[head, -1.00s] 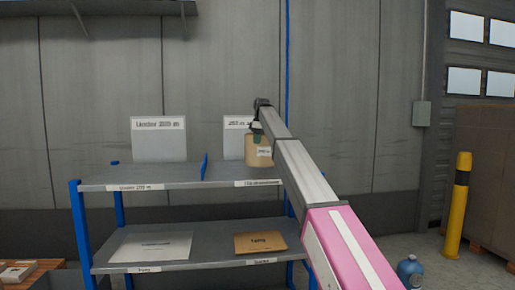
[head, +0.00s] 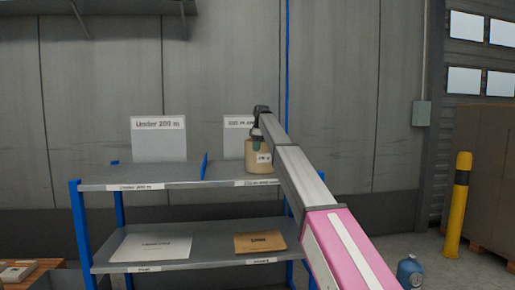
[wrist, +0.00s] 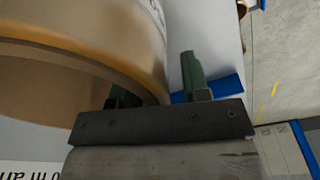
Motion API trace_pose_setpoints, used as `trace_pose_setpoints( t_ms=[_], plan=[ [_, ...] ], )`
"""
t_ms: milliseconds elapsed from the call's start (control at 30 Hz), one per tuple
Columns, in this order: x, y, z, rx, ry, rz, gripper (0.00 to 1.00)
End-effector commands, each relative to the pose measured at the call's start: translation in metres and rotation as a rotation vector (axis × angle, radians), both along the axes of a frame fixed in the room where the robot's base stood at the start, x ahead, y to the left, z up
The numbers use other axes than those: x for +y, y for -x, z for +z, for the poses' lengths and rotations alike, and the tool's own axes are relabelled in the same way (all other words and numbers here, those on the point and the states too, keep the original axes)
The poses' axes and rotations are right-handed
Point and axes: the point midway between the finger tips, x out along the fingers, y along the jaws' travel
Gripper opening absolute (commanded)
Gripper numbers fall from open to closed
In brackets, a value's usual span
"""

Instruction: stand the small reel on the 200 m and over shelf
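The small reel (head: 255,150), tan with a white label, stands upright on the right half of the upper shelf (head: 222,175), close to its front edge. The front strip under it and the white card (head: 235,142) behind it mark this side as 200 m and over. My gripper (head: 256,134) is at the top of the reel. In the wrist view the reel (wrist: 75,45) fills the upper left. The green fingers stand apart, one (wrist: 190,75) with a gap to the reel; the other is partly hidden by the reel's rim.
A blue divider (head: 204,166) separates this side from the empty Under 200 m side, with its own card (head: 158,140). The lower shelf holds a white sheet (head: 152,247) and a brown one (head: 260,242). A yellow post (head: 457,205) stands at right.

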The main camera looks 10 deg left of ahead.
Motion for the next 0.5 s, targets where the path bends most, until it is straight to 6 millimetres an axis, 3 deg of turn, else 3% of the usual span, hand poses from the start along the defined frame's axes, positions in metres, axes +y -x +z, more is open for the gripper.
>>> trace_pose_setpoints(
  t_ms=[267, 500],
  plan=[
    [-0.001, 0.0, 0.012, 0.0, 0.0, 0.0, 0.43],
    [-0.005, -0.001, 0.048, -0.001, -0.001, 0.0, 0.43]
  ],
)
